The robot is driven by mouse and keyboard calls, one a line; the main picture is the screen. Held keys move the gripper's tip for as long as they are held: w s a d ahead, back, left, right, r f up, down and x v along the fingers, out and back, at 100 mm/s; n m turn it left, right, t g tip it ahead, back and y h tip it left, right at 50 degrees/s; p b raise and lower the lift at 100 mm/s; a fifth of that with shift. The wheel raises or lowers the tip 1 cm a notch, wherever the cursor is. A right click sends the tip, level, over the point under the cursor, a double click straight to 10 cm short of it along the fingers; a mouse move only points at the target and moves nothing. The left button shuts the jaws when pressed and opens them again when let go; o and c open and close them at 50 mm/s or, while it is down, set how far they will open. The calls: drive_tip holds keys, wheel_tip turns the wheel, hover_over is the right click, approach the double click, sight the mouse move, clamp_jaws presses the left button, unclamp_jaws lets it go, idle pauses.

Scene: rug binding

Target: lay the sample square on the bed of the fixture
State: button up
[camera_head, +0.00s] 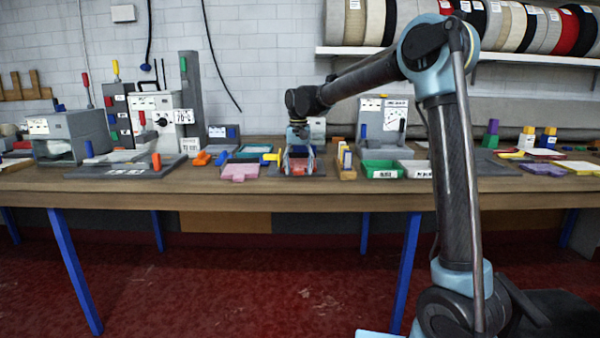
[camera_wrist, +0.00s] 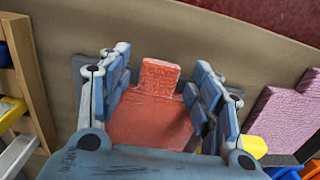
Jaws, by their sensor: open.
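A coral-red sample square (camera_wrist: 147,118) with a raised tab (camera_wrist: 160,75) lies flat between my fingers in the wrist view. In the head view the red square (camera_head: 299,170) shows low, under my gripper (camera_head: 300,158). A dark grey plate (camera_head: 318,171), seemingly the fixture's bed, lies beneath it; its edges show beside the square. My gripper (camera_wrist: 160,68) is open, pointing down, one finger on each side of the square. Gaps between fingers and square are hard to judge. The square's near edge is hidden by my gripper's body.
A pink square (camera_head: 240,172) lies to the left; it also shows in the wrist view (camera_wrist: 282,123). A wooden rack (camera_head: 346,162) stands close on the right, with a green tray (camera_head: 381,170) beyond. The table's front edge is close and clear.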

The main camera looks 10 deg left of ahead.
wheel_tip(320, 180, up, 10)
drive_tip(key=s+d+f, duration=0.2)
drive_tip(key=s+d, duration=0.2)
drive_tip(key=d, duration=0.6)
drive_tip(key=s+d+f+m+t, duration=0.15)
drive_tip(key=s+d, duration=0.25)
drive_tip(key=d, duration=0.7)
drive_tip(key=s+d+f+g, duration=0.15)
drive_tip(key=s+d, duration=0.25)
drive_tip(key=d, duration=0.6)
drive_tip(key=s+d+f+t, duration=0.1)
drive_tip(key=s+d+f, duration=0.6)
drive_tip(key=s+f, duration=0.2)
drive_tip(key=s+d+f+t, duration=0.1)
drive_tip(key=s+d+f, duration=0.6)
drive_tip(key=s+f, duration=0.3)
wheel_tip(320, 180, down, 2)
drive_tip(key=shift+s+d+f+m, duration=0.15)
drive_tip(key=shift+d+f+m, duration=0.05)
drive_tip(key=shift+d+m, duration=0.25)
drive_tip(key=shift+w+f, duration=0.2)
drive_tip(key=shift+w, duration=0.25)
drive_tip(key=shift+c, duration=0.3)
